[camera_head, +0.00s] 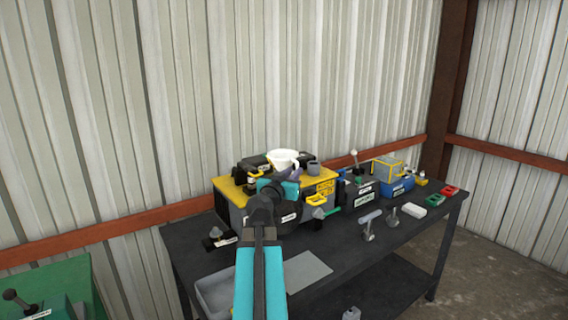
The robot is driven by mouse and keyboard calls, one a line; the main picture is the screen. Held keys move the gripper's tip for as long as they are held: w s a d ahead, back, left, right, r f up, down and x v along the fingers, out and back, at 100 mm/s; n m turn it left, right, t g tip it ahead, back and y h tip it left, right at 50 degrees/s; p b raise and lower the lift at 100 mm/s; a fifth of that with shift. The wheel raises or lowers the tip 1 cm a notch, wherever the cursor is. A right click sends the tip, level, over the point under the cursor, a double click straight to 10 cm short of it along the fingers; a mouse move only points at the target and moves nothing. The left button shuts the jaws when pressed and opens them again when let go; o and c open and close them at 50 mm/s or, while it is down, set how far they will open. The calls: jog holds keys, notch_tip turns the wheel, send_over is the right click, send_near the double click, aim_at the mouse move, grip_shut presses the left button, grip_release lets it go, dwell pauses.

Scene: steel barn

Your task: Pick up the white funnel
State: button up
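The white funnel (284,157) shows over the top of a yellow-and-grey machine (322,181) on the dark workbench. Its wide mouth is up, and its lower part is hidden behind the end of my arm. My gripper (291,174) is right below and in front of the funnel in the picture. The arm blocks the view of the fingers, so I cannot tell whether they are open or shut, or whether they touch the funnel.
A small grey cup (314,167) is right of the funnel. A blue machine (396,186), a white block (411,211) and red and green parts stand farther right on the workbench (345,252). A grey tray (213,292) is at front left. The corrugated wall is close behind.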

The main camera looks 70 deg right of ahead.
aim_at(298, 165)
jog(key=shift+d, duration=0.25)
jog(key=d+p, duration=0.2)
jog(key=d, duration=0.1)
jog(key=shift+w+d+p, duration=0.1)
jog(key=shift+p, duration=0.25)
jog(key=shift+d+f+p, duration=0.1)
jog(key=shift+d+p, duration=0.25)
jog(key=shift+d, duration=0.6)
grip_shut()
